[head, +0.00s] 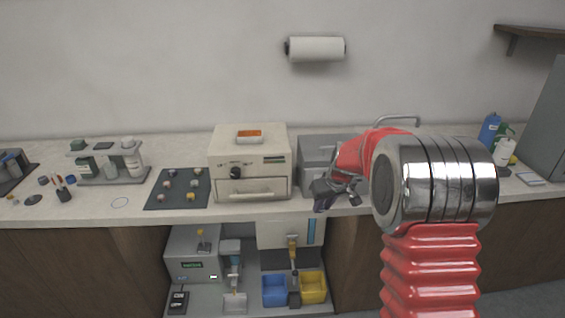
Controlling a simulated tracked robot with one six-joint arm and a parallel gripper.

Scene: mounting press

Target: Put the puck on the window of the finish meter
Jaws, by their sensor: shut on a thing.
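My gripper (326,195) is at the end of my red arm, over the front of the counter, just right of the cream box. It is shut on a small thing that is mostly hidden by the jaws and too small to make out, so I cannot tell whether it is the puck. Several small puck-like pieces lie on the dark mat (153,202) left of the cream box. I cannot tell for sure which device is the finish meter. The cream box (270,166) has an orange-filled frame (249,135) on top, a dark knob and a front handle.
A grey box (316,153) stands behind my gripper. A bottle rack (113,180) stands at left. Bottles (490,128) stand at right. Below are a grey device (190,262), a blue bin (275,303) and a yellow bin (325,285). The counter's front edge is near my gripper.

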